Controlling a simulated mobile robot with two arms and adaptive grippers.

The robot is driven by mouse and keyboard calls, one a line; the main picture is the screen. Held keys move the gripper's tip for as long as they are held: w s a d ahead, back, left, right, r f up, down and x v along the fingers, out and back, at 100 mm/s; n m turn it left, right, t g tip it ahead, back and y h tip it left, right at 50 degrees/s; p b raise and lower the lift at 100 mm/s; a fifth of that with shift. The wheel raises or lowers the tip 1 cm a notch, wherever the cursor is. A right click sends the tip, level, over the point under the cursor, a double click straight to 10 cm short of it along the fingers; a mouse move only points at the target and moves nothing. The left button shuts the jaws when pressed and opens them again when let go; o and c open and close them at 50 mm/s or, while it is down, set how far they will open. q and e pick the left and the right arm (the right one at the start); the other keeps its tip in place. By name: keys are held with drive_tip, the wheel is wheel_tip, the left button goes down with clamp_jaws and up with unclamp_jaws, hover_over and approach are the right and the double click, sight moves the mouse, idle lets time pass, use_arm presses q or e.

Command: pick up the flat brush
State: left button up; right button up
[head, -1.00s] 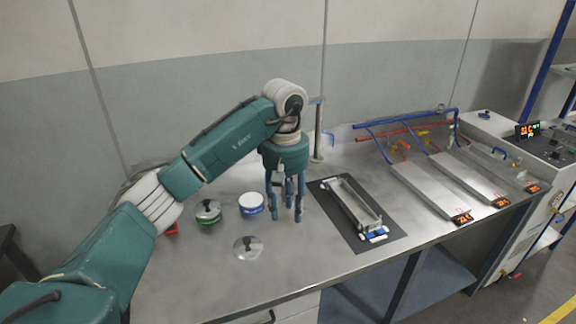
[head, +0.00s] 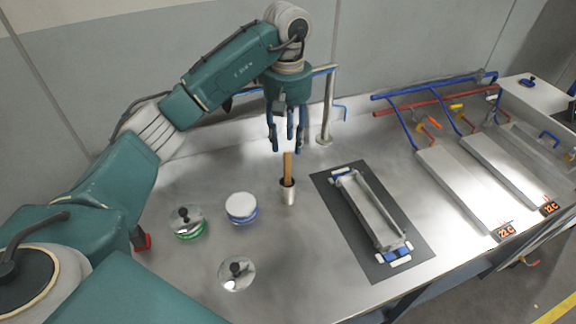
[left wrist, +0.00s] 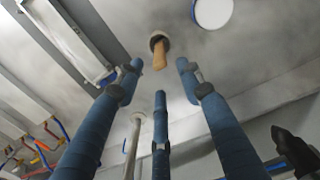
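A wooden handle (head: 287,167), which I take to be the flat brush's, stands upright in a small metal cup (head: 288,192) on the bench. Its lower end is hidden inside the cup. My left gripper (head: 287,145) is open and empty, fingers pointing down, just above and behind the handle's top. In the left wrist view the handle (left wrist: 159,55) shows beyond the spread fingers of the left gripper (left wrist: 158,85), not between their tips. My right gripper is not in view.
A white-topped blue container (head: 241,206), a green-based jar with a metal lid (head: 187,220) and a loose metal lid (head: 236,272) stand left of the cup. A metal tray on a dark mat (head: 327,189) lies right. A metal post (head: 326,120) rises behind.

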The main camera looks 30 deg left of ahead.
sight(287, 151)
use_arm(q)
drive_tip(key=f, duration=0.2)
drive_tip(key=f+p, duration=0.1)
drive_tip(key=shift+s+d+f, duration=0.1)
drive_tip(key=shift+s+f, duration=0.1)
drive_tip(key=shift+f, duration=0.75)
drive_tip(key=f+p, duration=0.1)
drive_tip(key=f, duration=0.1)
drive_tip(key=f+p, duration=0.2)
drive_tip(key=shift+s+d+f, duration=0.1)
drive_tip(key=shift+s, duration=0.1)
drive_tip(key=shift+f, duration=0.65)
clamp_jaws()
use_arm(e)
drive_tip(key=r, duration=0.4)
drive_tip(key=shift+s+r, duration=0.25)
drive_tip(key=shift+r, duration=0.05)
